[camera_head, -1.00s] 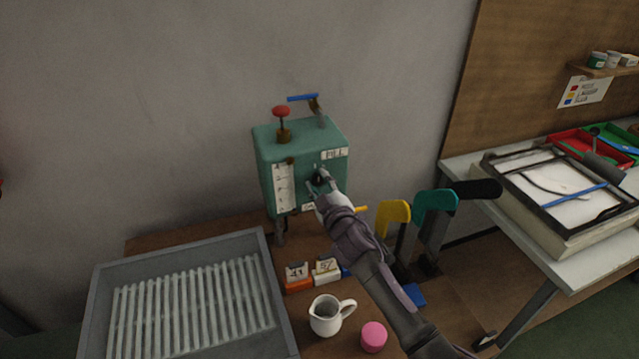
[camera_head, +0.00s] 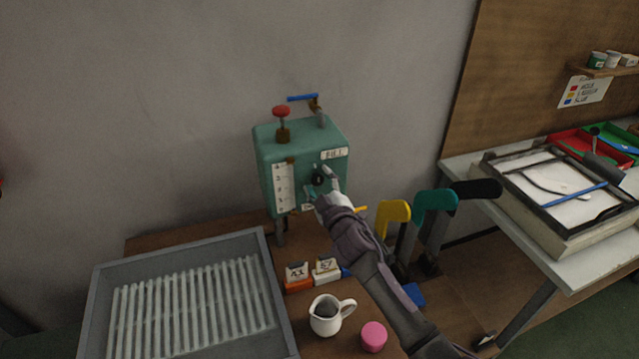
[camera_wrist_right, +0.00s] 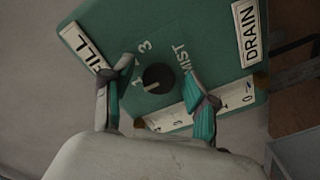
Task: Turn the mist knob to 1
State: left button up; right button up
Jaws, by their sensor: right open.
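The mist knob (camera_head: 318,180) is a black round knob on the front of the green box (camera_head: 264,150). In the right wrist view the knob (camera_wrist_right: 157,78) carries a pale pointer line, with a "MIST" label (camera_wrist_right: 181,57) beside it and small numerals, a 3 readable, around its other side. My right gripper (camera_head: 322,182) is at the front of the box. In the wrist view its two fingers (camera_wrist_right: 157,95) are spread, one on each side of the knob, with gaps between them and it. My left gripper is not in view.
The box has a red valve handle (camera_head: 281,111) and a blue lever (camera_head: 303,97) on top. Yellow (camera_head: 393,211) and teal (camera_head: 436,202) forms stand at right.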

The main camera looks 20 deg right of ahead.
jog(key=s, duration=1.2)
jog(key=shift+d, duration=0.2)
